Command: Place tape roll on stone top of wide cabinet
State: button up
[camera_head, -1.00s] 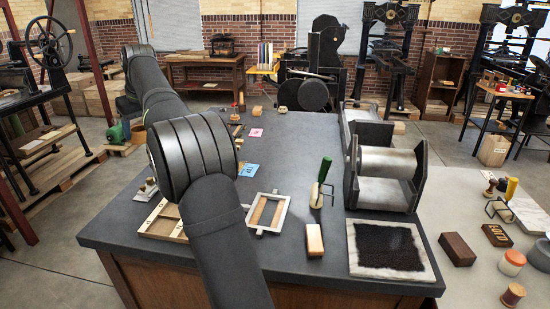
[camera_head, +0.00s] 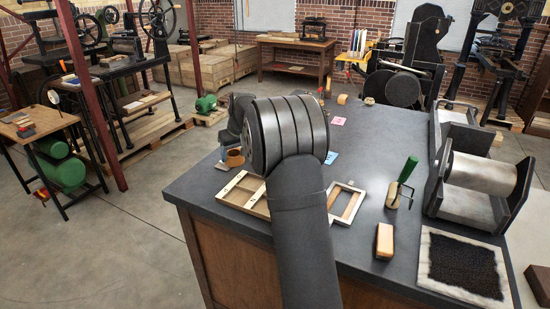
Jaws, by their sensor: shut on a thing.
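A brown-orange roll, seemingly the tape roll (camera_head: 235,158), shows just below my gripper (camera_head: 230,151) at the left edge of the dark grey top. My gripper is shut on it; the fingers are small and partly hidden by my arm. I cannot tell whether the roll touches the surface below. The dark grey stone-like top (camera_head: 375,185) covers a wide cabinet with a brown wooden body (camera_head: 235,262).
Wooden frames (camera_head: 345,203), a green-handled tool (camera_head: 403,181), a wooden block (camera_head: 384,241), a black bristly pad (camera_head: 464,267) and a roller press (camera_head: 480,172) occupy the top. A clear patch lies between the green-handled tool and the back edge. My arm hides the middle left.

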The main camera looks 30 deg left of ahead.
jog(key=s+a+f, duration=0.1)
jog(key=a+f, duration=0.1)
jog(key=a, duration=0.1)
jog(key=s+a+f, duration=0.1)
jog(key=a+f, duration=0.1)
jog(key=a, duration=0.2)
jog(key=s+a+f, duration=0.2)
jog(key=a+f, duration=0.1)
jog(key=a, duration=0.1)
jog(key=shift+f, duration=2)
jog(key=o, duration=1)
jog(key=shift+f, duration=0.15)
jog(key=shift+c, duration=0.2)
jog(key=v, duration=1.2)
jog(key=shift+w, duration=0.1)
